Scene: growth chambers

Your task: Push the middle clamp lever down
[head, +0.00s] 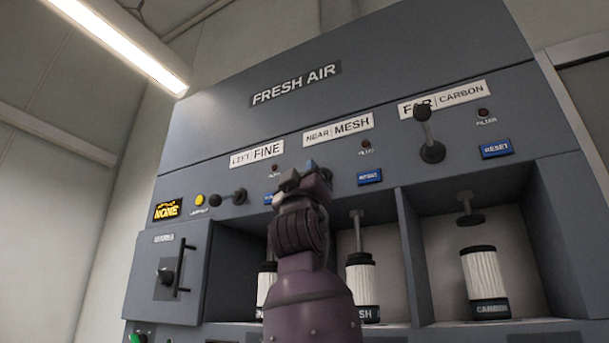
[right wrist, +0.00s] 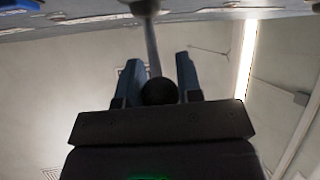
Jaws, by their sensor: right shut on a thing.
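My right gripper (head: 306,180) is raised in front of the grey panel, below the "NEAR MESH" label (head: 338,129). In the right wrist view its two blue-grey fingers (right wrist: 158,78) are closed around a dark round knob (right wrist: 158,93) on a thin rod leading to the panel. This is the middle clamp lever, hidden behind my gripper in the head view. The mesh filter (head: 362,286) stands in the middle bay under a clamp plunger (head: 357,216). My left gripper is not in view.
The far lever (head: 424,125) points up above the carbon filter (head: 487,283). The left lever (head: 228,198) lies sideways, near a yellow button (head: 201,200). Blue reset buttons (head: 496,148) sit on the panel. A cabinet door with a handle (head: 180,266) is at lower left.

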